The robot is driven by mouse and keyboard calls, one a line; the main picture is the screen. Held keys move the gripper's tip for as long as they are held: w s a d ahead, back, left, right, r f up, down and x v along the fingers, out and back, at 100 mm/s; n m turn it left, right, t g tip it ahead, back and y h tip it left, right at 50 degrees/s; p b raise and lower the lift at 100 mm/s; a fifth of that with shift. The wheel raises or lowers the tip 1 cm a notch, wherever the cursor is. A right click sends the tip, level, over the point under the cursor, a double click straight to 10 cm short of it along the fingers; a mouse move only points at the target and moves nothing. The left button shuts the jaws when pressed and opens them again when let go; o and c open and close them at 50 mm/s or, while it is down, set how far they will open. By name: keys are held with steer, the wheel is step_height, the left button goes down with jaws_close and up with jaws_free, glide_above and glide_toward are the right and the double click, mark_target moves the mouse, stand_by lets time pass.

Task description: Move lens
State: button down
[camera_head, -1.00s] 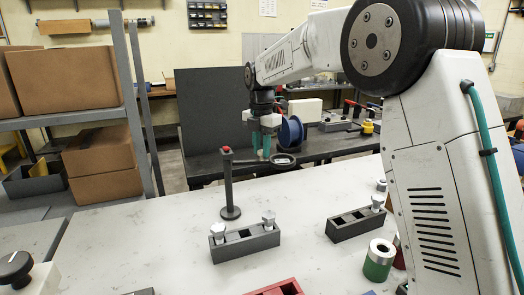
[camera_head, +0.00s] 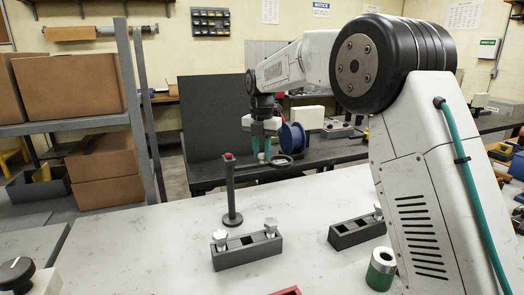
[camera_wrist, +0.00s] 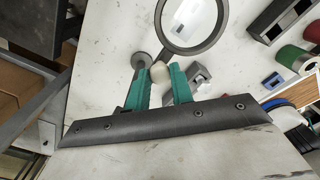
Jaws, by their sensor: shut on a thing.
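The lens (camera_head: 281,160) is a dark round ring on a short dark arm, level with the top of a dark upright post (camera_head: 232,190). The post has a red knob on top and a round base on the bench. In the wrist view the lens ring (camera_wrist: 192,49) is large at the top, with the pale bench seen through it. My gripper (camera_head: 262,154) points down between post and lens. Its green fingers are shut on a pale rounded knob (camera_wrist: 159,72) close to the ring. The fingers partly hide the lens arm.
On the white bench, a grey block with sockets and pale-topped pegs (camera_head: 246,251) stands in front of the post. A second grey block (camera_head: 356,232) and a green cylinder (camera_head: 381,268) are to the right. Behind is a dark table with a blue spool (camera_head: 292,138). Shelves with boxes (camera_head: 103,167) stand left.

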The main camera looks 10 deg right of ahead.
steer(key=c, duration=1.2)
jaws_free()
steer(key=shift+r, duration=0.1)
step_height(320, 180, up, 8)
steer(key=shift+f, duration=0.1)
